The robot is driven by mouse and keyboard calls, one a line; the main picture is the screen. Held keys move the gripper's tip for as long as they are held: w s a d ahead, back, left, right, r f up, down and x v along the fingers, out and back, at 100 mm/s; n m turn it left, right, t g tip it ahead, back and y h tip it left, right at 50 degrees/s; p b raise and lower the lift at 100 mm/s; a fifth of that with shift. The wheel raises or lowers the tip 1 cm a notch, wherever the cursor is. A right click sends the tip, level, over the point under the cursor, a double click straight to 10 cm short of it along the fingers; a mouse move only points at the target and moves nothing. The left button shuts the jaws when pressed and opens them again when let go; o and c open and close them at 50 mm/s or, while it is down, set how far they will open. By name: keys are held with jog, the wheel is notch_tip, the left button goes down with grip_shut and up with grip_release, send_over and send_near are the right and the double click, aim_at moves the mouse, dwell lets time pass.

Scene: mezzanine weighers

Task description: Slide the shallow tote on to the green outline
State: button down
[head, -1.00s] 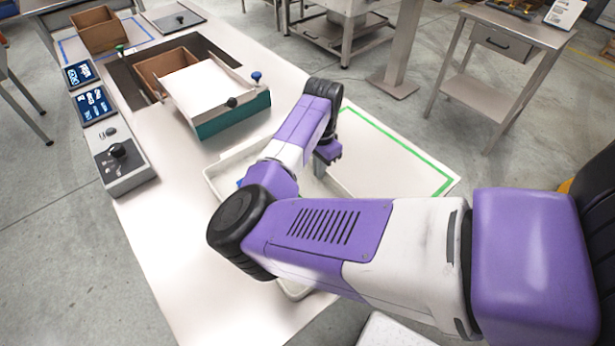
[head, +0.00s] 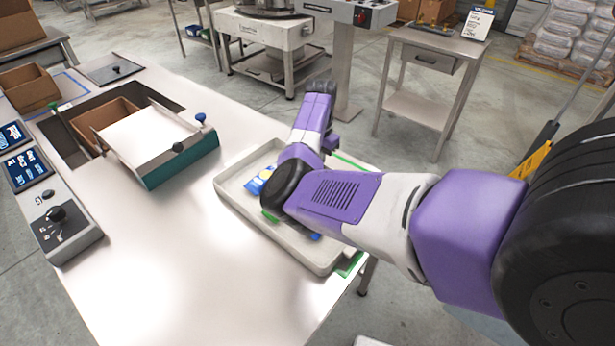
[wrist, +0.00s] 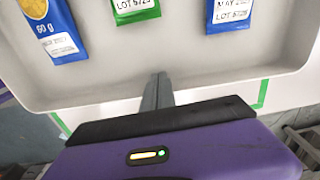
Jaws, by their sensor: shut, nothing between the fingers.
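The shallow tote (head: 236,202) is off-white and lies flat on the table in the head view, with blue, yellow and green packets in it. In the wrist view its pale rim (wrist: 100,105) crosses the frame. The green outline (head: 350,264) shows at the tote's near right corner and beyond it at the far right. It also shows on both sides of my gripper in the wrist view (wrist: 262,95). The tote covers part of it. My gripper (wrist: 159,78) is shut and empty, its fingertips overlapping the tote's wall. Contact cannot be told; my arm hides this side in the head view.
A teal-fronted unit (head: 180,160) with a white top stands left of the tote, beside a recess holding a cardboard box (head: 105,118). A control box (head: 68,225) sits at the left edge. The table's front is clear. A side table (head: 440,50) stands beyond.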

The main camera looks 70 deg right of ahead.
jog(key=d, duration=0.2)
jog(key=s+d+b, duration=0.1)
jog(key=d, duration=0.1)
jog(key=s+d+b, duration=0.1)
jog(key=d, duration=0.1)
jog(key=shift+a, duration=0.1)
